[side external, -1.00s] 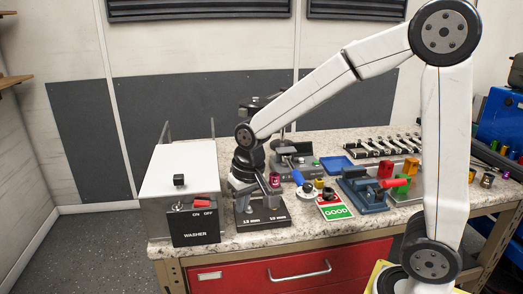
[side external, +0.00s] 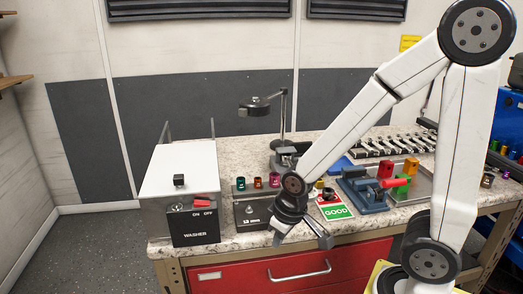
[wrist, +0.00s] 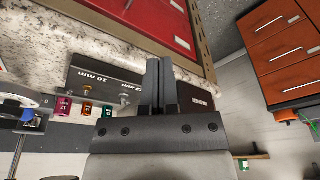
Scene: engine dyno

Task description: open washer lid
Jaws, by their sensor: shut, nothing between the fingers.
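The washer (side external: 164,206) is a white box with a black front panel at the left end of the bench in the side external view. Its white lid (side external: 190,160) is down, with a small black knob (side external: 179,180) near the front. A red ON/OFF switch (side external: 201,202) sits on the front. My gripper (wrist: 160,62) is shut and empty in the wrist view, its two fingers close together. In the side external view it hangs near the bench's front edge, right of the washer and apart from it.
A stand (side external: 283,110) rises behind. A green GOOD card (side external: 337,212) and blue vise (side external: 366,196) lie to the right.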

